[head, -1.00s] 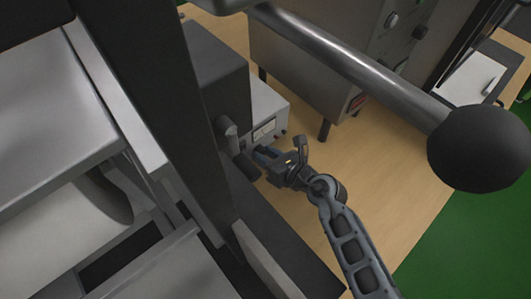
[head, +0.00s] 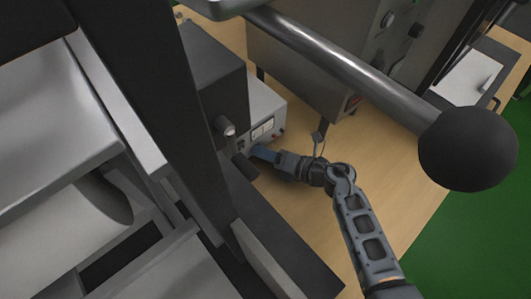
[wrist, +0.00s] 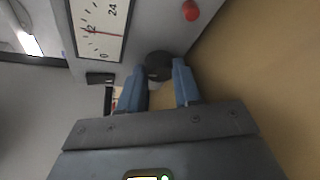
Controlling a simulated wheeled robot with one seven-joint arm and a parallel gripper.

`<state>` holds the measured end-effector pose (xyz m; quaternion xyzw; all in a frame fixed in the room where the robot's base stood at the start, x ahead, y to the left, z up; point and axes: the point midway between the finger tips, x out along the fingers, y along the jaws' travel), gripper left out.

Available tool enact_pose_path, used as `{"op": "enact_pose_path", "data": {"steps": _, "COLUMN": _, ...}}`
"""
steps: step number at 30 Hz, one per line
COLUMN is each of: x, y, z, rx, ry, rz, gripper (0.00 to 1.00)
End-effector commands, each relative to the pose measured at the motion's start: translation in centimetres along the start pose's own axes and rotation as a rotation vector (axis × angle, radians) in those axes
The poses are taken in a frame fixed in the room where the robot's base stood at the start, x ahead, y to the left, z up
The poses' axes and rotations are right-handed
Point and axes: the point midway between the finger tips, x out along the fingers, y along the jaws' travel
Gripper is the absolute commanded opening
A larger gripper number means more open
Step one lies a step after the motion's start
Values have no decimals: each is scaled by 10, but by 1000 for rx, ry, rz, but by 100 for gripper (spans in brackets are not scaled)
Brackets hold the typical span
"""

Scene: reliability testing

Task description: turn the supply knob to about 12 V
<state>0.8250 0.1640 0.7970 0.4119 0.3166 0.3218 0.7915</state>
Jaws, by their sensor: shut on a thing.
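The supply (head: 264,104) is a light grey box at the back of the table, with a white meter and a red terminal on its front. In the wrist view its meter (wrist: 98,44) is marked 0, 12 and 24, and the red needle lies at about the 12 mark. The dark round knob (wrist: 158,64) is beside the meter, between my blue fingertips. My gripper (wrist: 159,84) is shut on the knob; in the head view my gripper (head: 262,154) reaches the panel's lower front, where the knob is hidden.
A metal bar with a black ball (head: 467,148) crosses the foreground. A large grey cabinet (head: 305,75) on legs stands right of the supply. A dark box (head: 205,75) stands to its left. The wooden table (head: 400,170) is clear to the right.

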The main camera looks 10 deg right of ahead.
Motion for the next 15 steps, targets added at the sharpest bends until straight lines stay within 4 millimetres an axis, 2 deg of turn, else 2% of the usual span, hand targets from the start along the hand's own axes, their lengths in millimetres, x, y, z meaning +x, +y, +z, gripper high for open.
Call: {"op": "enact_pose_path", "data": {"steps": 15, "x": -1, "y": -2, "z": 0, "rx": 79, "ry": 1, "rz": 29, "gripper": 2}}
